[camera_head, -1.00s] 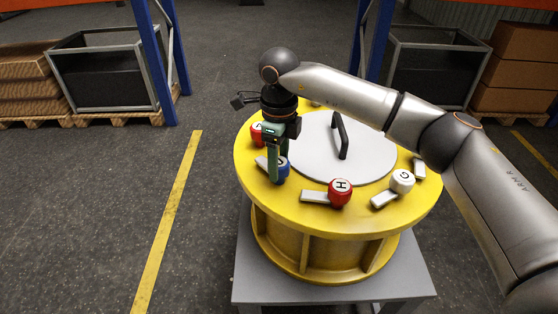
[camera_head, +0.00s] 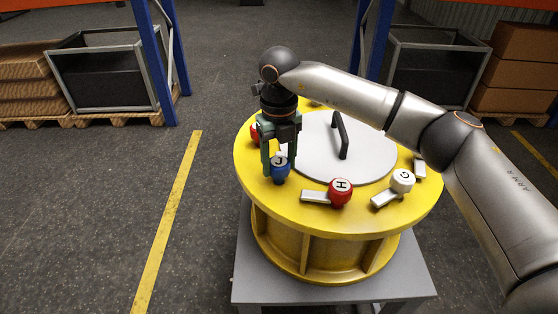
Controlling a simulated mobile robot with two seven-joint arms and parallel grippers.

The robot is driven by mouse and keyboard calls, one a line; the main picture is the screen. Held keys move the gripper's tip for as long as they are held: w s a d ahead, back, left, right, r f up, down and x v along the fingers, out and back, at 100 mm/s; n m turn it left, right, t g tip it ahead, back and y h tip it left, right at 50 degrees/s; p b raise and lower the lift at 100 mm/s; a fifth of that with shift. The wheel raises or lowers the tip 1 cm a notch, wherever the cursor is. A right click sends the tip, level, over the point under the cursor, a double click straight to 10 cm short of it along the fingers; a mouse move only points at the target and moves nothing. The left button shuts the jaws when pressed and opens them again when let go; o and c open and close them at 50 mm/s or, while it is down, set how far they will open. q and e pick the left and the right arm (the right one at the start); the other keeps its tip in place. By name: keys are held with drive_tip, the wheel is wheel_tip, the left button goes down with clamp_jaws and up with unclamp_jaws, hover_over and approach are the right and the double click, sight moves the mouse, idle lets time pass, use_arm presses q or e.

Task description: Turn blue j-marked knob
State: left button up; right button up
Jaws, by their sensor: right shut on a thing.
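The blue J-marked knob (camera_head: 281,172) sits on the left front of the round yellow drum top (camera_head: 312,218). My right gripper (camera_head: 279,168) reaches down over it, one finger at its left and the other behind its right side. It is shut on the blue knob. The knob's white bar is largely hidden by the gripper. My left gripper is not in view.
A red H knob (camera_head: 341,192) and a white G knob (camera_head: 402,181) stand to the right on the rim. Another red knob (camera_head: 254,134) is partly hidden behind my gripper. A grey lid with a black handle (camera_head: 340,135) fills the drum's middle.

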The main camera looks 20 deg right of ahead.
sight(279, 161)
drive_tip(key=m, duration=0.4)
drive_tip(key=shift+m, duration=0.4)
drive_tip(key=m, duration=0.4)
drive_tip(key=shift+m, duration=0.3)
drive_tip(key=o, duration=1.4)
wheel_tip(279, 161, up, 13)
drive_tip(key=shift+f, duration=0.2)
